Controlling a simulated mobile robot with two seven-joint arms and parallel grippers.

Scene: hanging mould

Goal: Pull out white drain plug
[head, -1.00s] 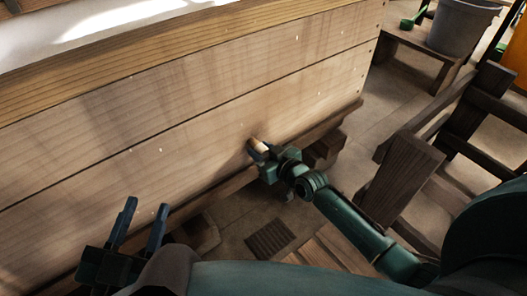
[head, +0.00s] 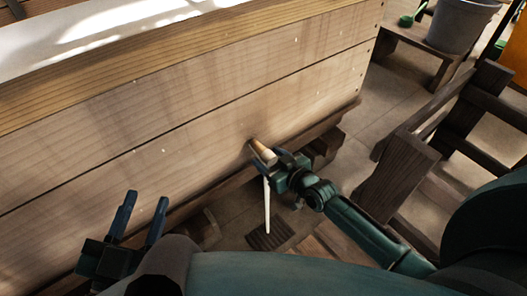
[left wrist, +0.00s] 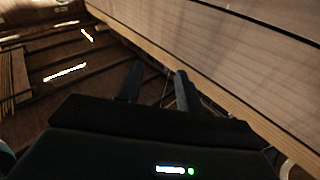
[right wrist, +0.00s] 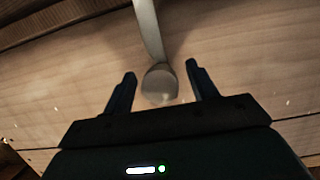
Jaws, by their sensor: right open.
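A short pale tan spout (head: 262,149) sticks out low on the wooden vat wall. My right gripper (head: 276,161) is open right at the spout's end. I cannot make out a separate white plug. My left gripper (head: 146,199) is open and empty, low at the left near the vat.
The big plank vat (head: 190,110) fills the left and middle, with white contents (head: 110,25) at the top. A dark wooden frame (head: 410,160) stands at the right. A grey bucket (head: 458,25) is on a bench behind. A dark floor grate (head: 270,237) lies below the spout.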

